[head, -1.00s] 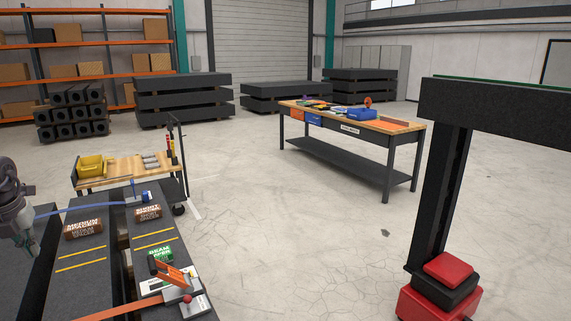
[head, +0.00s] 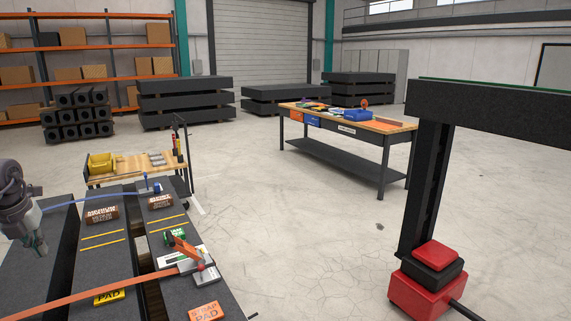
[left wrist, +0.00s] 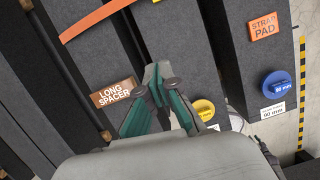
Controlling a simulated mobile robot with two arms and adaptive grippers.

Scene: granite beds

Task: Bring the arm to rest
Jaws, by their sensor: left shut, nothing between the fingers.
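My left gripper (head: 36,246) hangs at the left edge of the head view, over the dark granite beds (head: 102,258). In the left wrist view its teal-and-grey fingers (left wrist: 157,80) are together with nothing between them. A brown block labelled "LONG SPACER" (left wrist: 115,93) and a round yellow piece (left wrist: 203,110) lie below, near the fingers in the picture. No contact with either is visible. My right gripper is not in view.
An orange strap (head: 92,297) crosses the beds to a ratchet (head: 200,268). A wooden cart (head: 135,168) stands behind. A workbench (head: 345,123) and a dark post on a red base (head: 428,290) stand right. Floor between is clear.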

